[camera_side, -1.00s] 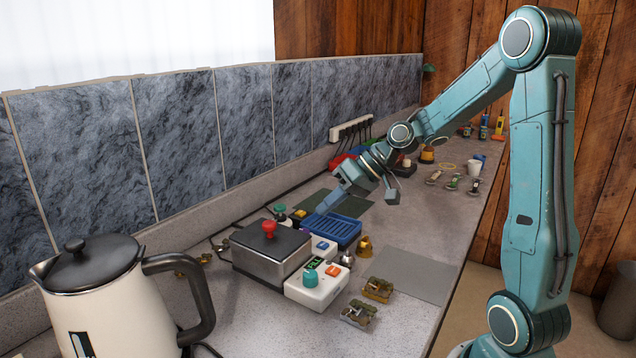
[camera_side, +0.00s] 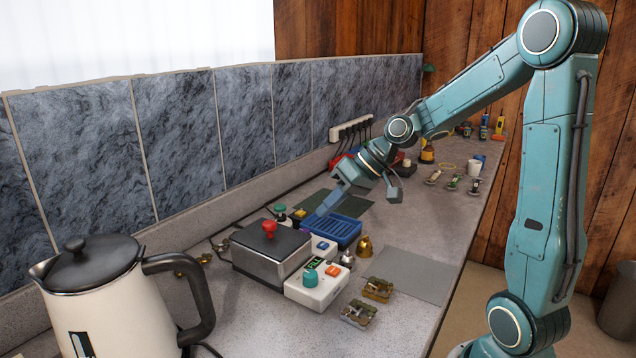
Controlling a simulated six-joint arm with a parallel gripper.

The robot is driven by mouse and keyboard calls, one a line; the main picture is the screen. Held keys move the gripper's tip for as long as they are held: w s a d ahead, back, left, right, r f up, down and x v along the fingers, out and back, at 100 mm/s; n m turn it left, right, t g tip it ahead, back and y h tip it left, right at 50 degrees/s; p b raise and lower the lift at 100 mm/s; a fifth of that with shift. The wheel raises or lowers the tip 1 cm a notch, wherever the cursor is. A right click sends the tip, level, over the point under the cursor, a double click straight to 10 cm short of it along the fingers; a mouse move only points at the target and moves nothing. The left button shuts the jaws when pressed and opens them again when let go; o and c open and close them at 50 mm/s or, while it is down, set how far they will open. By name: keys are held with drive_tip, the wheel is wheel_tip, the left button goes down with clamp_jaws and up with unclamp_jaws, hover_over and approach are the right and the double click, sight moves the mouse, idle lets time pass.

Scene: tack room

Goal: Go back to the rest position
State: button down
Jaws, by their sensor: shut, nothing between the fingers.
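My gripper (camera_side: 328,206) is at the end of my teal arm, pointing down and to the left over the worktop. Its tip is above or just in front of the blue slotted tray (camera_side: 345,232); I cannot tell whether it touches the tray. The gripper is shut and holds nothing that I can see. My upper arm stands at the right of the view, and the forearm reaches across to the left and down.
A grey box with a red knob (camera_side: 269,228) and a white control unit (camera_side: 318,287) stand left of the tray. A kettle (camera_side: 95,300) is at the front left. Brass bells (camera_side: 364,247) and small metal parts (camera_side: 377,290) lie nearby. A grey mat (camera_side: 415,276) is bare.

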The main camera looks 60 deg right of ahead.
drive_tip(key=s+a+r+h, duration=0.2)
drive_tip(key=s+a, duration=0.1)
drive_tip(key=s, duration=0.6)
drive_tip(key=s+a+r+n+g+h, duration=0.1)
drive_tip(key=s+a, duration=0.3)
drive_tip(key=s, duration=0.6)
drive_tip(key=shift+s+a+r+h, duration=0.25)
drive_tip(key=shift+r+h, duration=0.45)
drive_tip(key=shift+h, duration=0.2)
